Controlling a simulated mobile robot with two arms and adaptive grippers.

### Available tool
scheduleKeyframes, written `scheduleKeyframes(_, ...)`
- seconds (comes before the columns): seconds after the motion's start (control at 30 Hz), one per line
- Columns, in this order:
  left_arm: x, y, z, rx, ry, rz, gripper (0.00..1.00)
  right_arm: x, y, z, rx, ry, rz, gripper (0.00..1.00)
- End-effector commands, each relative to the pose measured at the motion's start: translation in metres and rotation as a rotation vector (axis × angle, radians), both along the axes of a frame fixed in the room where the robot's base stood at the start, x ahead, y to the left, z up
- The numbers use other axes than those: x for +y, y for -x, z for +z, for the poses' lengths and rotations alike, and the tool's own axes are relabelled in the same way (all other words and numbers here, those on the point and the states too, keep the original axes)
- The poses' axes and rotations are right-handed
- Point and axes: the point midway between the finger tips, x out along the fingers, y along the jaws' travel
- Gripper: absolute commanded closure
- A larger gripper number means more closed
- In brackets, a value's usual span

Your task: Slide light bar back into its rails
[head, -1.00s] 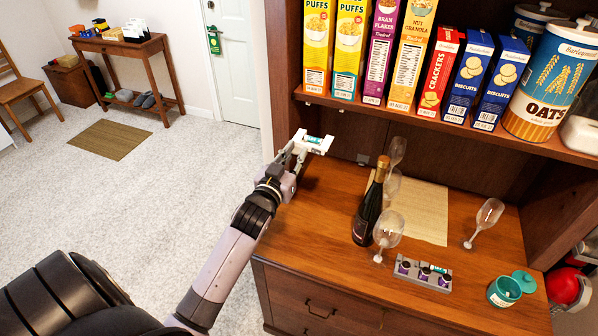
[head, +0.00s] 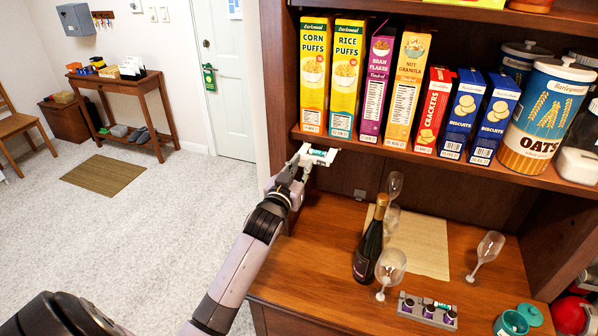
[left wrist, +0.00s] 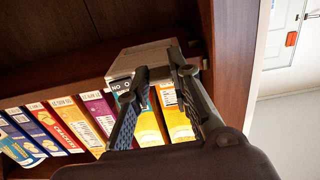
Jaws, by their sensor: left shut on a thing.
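My left gripper (head: 301,164) is shut on the light bar (head: 327,158), a small pale bar with a teal-and-white cell in its open side. It is held just below the front left end of the cereal shelf (head: 420,160). In the left wrist view the two fingers (left wrist: 157,72) have the grey end of the bar (left wrist: 150,57) between them, with a dark "NO 0" marking beside one finger. The rails cannot be made out; the underside of the shelf is hidden in the head view. My right gripper is not in view.
Cereal boxes (head: 347,75) and an oats canister (head: 545,115) stand on the shelf. Below, a dark bottle (head: 368,245), glasses (head: 390,268) and a grey holder with cells (head: 427,310) are on the counter. The left cabinet side (head: 278,90) is close to my gripper.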

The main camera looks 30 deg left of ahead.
Motion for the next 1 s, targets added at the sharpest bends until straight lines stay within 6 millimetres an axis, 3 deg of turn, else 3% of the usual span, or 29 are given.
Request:
scheduleKeyframes(0.33, 0.0000, -0.0006, 0.0013, -0.003, -0.001, 0.000, 1.00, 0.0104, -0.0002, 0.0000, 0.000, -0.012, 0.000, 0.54)
scheduleKeyframes(1.0, -0.0005, 0.0003, 0.0033, -0.002, 0.000, 0.000, 1.00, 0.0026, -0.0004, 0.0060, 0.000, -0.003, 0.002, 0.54)
